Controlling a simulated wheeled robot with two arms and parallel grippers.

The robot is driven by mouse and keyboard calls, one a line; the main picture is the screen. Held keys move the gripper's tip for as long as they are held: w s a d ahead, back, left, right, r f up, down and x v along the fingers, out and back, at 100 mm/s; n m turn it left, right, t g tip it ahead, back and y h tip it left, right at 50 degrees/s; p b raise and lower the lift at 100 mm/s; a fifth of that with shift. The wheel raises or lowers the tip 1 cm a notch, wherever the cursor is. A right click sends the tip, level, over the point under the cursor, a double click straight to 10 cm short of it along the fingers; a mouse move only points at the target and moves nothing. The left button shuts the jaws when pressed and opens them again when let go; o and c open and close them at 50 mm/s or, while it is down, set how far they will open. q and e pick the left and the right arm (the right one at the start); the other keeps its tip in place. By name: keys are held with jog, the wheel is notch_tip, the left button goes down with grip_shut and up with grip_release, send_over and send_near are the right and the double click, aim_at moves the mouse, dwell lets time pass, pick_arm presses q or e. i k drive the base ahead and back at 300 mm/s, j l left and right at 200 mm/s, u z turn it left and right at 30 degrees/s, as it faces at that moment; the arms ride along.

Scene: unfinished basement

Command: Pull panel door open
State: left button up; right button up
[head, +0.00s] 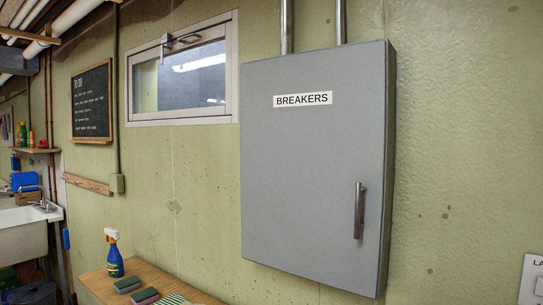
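The grey breaker panel (300,180) is mounted on the green wall right of the middle in the head view. Its door faces me, looks closed, and carries a white "BREAKERS" label (303,100). A vertical metal handle (359,210) sits near the door's right edge, in the lower half. Neither of my grippers shows in the head view, so I cannot see where they are relative to the handle.
A wooden bench (97,283) stands below and left of the panel, with a blue spray bottle (114,258), sponges (128,284) and a striped cloth. A white sink (24,232) is at far left. The wall right of the panel is mostly bare.

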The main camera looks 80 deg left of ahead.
aim_at(312, 124)
jog(key=u, duration=2.5)
